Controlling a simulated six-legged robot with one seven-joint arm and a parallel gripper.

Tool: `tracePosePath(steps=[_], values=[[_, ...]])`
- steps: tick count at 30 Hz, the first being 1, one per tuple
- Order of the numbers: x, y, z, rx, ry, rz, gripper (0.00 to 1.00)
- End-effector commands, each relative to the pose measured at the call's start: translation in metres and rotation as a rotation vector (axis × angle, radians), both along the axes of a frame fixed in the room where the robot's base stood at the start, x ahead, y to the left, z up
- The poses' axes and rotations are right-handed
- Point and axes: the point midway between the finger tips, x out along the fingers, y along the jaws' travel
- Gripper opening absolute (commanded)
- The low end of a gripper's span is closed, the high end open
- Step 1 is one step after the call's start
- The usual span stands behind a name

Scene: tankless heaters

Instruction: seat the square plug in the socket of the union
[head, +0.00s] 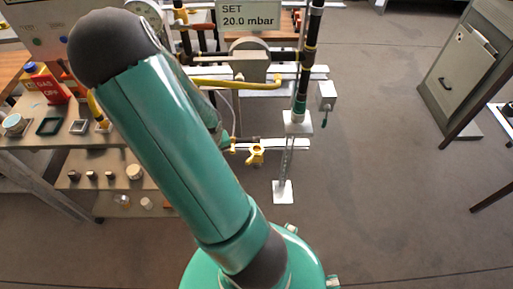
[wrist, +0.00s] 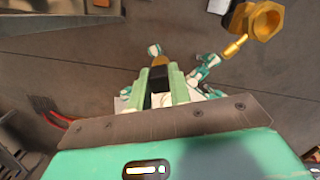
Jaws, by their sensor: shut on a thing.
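The union (head: 256,155) is a brass-yellow fitting on the low pipe stand, right of my arm in the head view. In the wrist view the union (wrist: 262,20) is at the top right, with its round open socket facing the camera and a brass stub at its lower left. My gripper (wrist: 160,82) is shut on the square plug (wrist: 160,60), whose brass-coloured end shows beyond a dark part between the pale green fingers. The plug is apart from the union in the picture, left of and below it. My arm hides most of the gripper in the head view.
A black vertical pipe (head: 303,75) stands just right of the union, with a grey box (head: 327,95) beside it. A yellow pipe (head: 225,84) runs above. A bench (head: 50,145) with small parts is at the left. Open floor lies to the right.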

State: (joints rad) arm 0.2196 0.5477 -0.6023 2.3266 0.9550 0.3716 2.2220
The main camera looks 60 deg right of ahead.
Motion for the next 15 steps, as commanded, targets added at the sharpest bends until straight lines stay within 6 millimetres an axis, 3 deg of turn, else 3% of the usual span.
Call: tracePosePath(steps=[15], values=[[-0.068,-0.105,0.0,-0.001,0.001,0.001,0.0]])
